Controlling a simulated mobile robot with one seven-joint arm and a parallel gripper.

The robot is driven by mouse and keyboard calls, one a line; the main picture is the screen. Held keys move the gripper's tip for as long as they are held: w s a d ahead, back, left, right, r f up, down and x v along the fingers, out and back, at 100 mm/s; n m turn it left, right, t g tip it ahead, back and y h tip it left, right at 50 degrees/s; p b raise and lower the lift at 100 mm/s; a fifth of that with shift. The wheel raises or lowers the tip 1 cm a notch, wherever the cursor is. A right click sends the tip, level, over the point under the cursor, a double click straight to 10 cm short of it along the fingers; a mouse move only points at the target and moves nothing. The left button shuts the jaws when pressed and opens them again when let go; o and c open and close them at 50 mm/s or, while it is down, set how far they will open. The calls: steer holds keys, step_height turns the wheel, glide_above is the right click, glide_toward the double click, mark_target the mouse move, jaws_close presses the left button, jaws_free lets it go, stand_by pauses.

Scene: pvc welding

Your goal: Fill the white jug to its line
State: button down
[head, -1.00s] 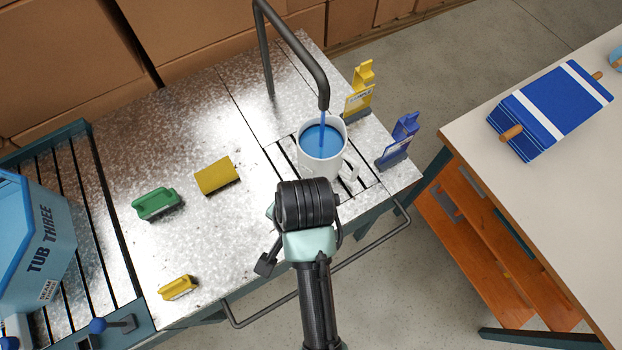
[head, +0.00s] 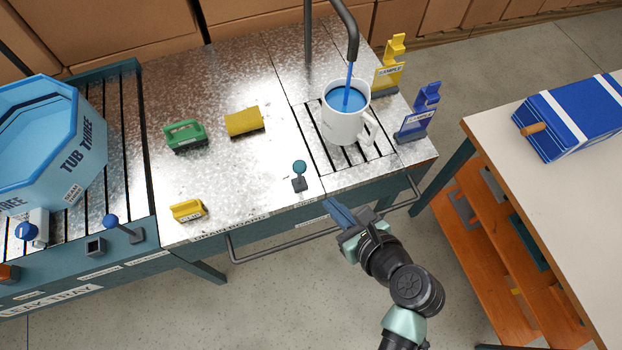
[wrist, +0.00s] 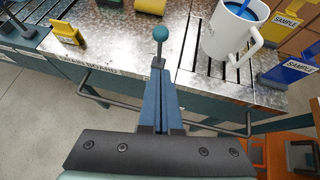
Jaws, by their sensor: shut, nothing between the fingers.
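The white jug (head: 346,126) stands upright on the slatted drain grate at the right of the metal bench. A dark bent spout (head: 350,40) hangs over it, and a thin blue stream runs from it into the blue liquid inside. The jug's fill line cannot be made out. A lever with a teal ball knob (head: 299,170) stands at the bench's front edge, left of the jug. My gripper (head: 331,206) is shut and empty, in front of the bench edge and just right of the lever. In the wrist view the knob (wrist: 160,33) shows just beyond my fingertips.
A green block (head: 185,134), a yellow block (head: 244,122) and a small yellow piece (head: 187,209) lie on the bench. Yellow and blue sample holders (head: 416,115) stand right of the jug. A rail (head: 290,250) runs along the front. Tub three (head: 50,140) is at left.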

mark_target(303, 168)
steer(key=w+r+x, duration=0.1)
steer(key=x, duration=0.8)
steer(key=shift+a+r, duration=0.3)
steer(key=shift+r+p, duration=0.1)
steer(key=shift+p, duration=0.3)
steer(key=shift+w+a+r+p, duration=0.1)
steer(key=shift+w+r+p, duration=0.3)
steer(key=shift+p, duration=0.5)
steer(key=shift+w+a+p, duration=0.1)
steer(key=shift+w+p, duration=0.1)
steer(key=shift+p, duration=0.2)
steer(key=shift+w+f, duration=0.15)
steer(key=shift+w, duration=0.05)
